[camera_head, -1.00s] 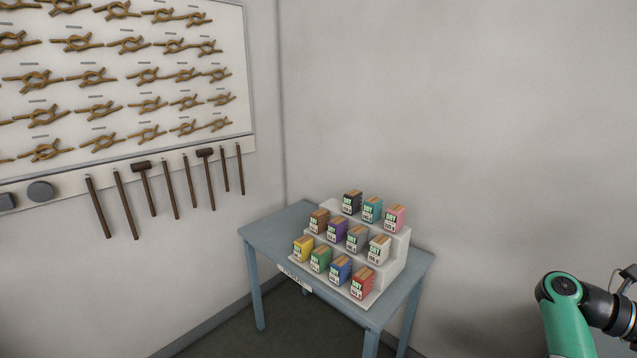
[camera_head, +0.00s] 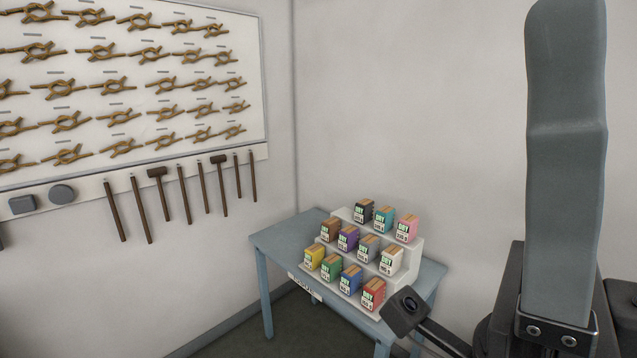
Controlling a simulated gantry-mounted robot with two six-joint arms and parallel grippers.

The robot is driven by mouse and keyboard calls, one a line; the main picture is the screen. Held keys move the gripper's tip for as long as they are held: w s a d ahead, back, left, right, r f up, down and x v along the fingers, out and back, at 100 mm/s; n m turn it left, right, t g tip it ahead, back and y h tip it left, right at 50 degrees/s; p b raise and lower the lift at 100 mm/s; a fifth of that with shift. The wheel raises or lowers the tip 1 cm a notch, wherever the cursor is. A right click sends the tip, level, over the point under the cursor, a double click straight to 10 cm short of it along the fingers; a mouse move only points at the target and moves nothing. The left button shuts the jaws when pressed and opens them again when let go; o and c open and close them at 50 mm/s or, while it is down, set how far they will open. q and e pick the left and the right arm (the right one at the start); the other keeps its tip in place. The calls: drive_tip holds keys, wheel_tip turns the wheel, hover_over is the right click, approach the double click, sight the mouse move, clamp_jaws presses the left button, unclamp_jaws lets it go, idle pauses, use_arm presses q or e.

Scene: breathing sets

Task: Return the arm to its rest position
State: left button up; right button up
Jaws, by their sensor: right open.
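My right gripper (camera_head: 566,130) fills the right side of the head view, very close to the camera. One long grey finger points upward from a dark mount, its tip near the top edge. The other finger does not show, and nothing is seen held against the visible one. A small black wrist camera (camera_head: 405,310) on my right arm stands out to the left of the finger and covers the front right corner of the stepped stand. My left gripper is not in view.
A blue-grey table (camera_head: 285,241) in the corner bears a white stepped stand (camera_head: 411,262) with several coloured boxes. A wall board (camera_head: 200,12) holds several wooden clamp-like pieces, with hammers and sticks hanging below. The wall (camera_head: 420,110) between board and gripper is bare.

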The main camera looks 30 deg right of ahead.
drive_tip(key=w+f+m+g+h, duration=0.2)
drive_tip(key=w+f+g+h, duration=0.35)
drive_tip(key=w+h, duration=0.3)
wheel_tip(320, 180, up, 22)
drive_tip(key=p, duration=2.2)
drive_tip(key=shift+s+d+t, duration=0.15)
drive_tip(key=shift+d+t, duration=0.2)
